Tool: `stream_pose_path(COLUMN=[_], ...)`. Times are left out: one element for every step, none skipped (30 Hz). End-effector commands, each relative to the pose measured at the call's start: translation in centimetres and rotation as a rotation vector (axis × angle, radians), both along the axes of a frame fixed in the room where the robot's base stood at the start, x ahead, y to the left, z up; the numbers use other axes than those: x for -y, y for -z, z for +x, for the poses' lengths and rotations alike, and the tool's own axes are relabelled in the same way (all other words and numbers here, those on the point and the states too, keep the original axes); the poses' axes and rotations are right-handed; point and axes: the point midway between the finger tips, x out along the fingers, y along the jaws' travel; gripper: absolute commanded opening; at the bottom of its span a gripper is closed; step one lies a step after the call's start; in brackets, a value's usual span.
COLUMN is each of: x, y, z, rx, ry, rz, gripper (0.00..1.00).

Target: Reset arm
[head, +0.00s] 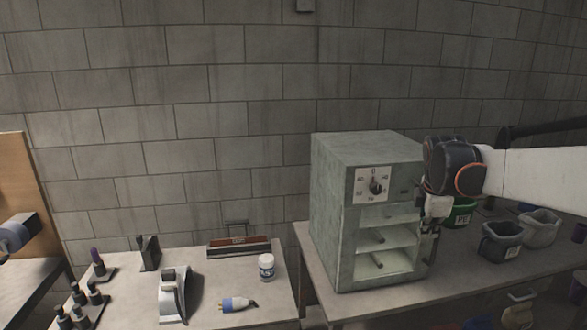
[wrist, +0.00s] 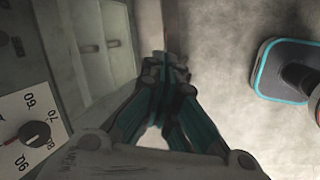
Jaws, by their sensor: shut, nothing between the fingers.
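My arm (head: 540,172) reaches in from the right in the head view. My gripper (head: 430,238) hangs at the front right of a grey-green cabinet (head: 332,215) with a dial (head: 376,187). In the wrist view my gripper (wrist: 165,62) has its fingers together, shut and empty. The cabinet's dial (wrist: 34,134) and pale front show at the left there. I cannot tell whether the fingers touch the cabinet.
Dark bins (head: 501,243) and a grey bin (head: 538,228) stand right of the cabinet. A lower table at left holds a white jar (head: 266,267), a blue-and-white tool (head: 237,304) and several small bottles. A block wall (head: 240,110) stands behind.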

Motion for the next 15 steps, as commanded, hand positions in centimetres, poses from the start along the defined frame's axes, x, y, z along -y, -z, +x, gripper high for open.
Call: stream_pose_path(x=[-1.2, -1.8, -2.5, -3.0, -3.6, -4.3, -4.8, -5.3, -5.9, -6.4, -6.9, -7.5, -8.0, -8.4, -9.0], y=[-0.4, -0.7, -1.0, -1.2, -1.3, -1.5, -1.5, -1.6, -1.6, -1.5, -1.5, -1.3, -1.1, -0.9, -0.6], z=[-1.6, -2.5, -3.6, -4.4, -5.3, -6.4, -7.3, -8.2, -9.4, -10.3, -11.2, -12.4, -13.3, -14.2, -15.4], rx=[0.029, 0.046, 0.070, 0.088, 0.104, 0.127, 0.144, 0.159, 0.182, 0.197, 0.211, 0.231, 0.244, 0.256, 0.274], ry=[0.053, 0.089, 0.137, 0.174, 0.209, 0.256, 0.293, 0.327, 0.375, 0.410, 0.445, 0.492, 0.527, 0.563, 0.608], rz=[0.024, 0.041, 0.064, 0.082, 0.100, 0.125, 0.144, 0.164, 0.190, 0.212, 0.233, 0.263, 0.286, 0.309, 0.341], gripper=[0.00, 0.00, 0.00, 0.00, 0.00, 0.00, 0.00, 0.00, 0.00, 0.00, 0.00, 0.00, 0.00, 0.00, 0.00])
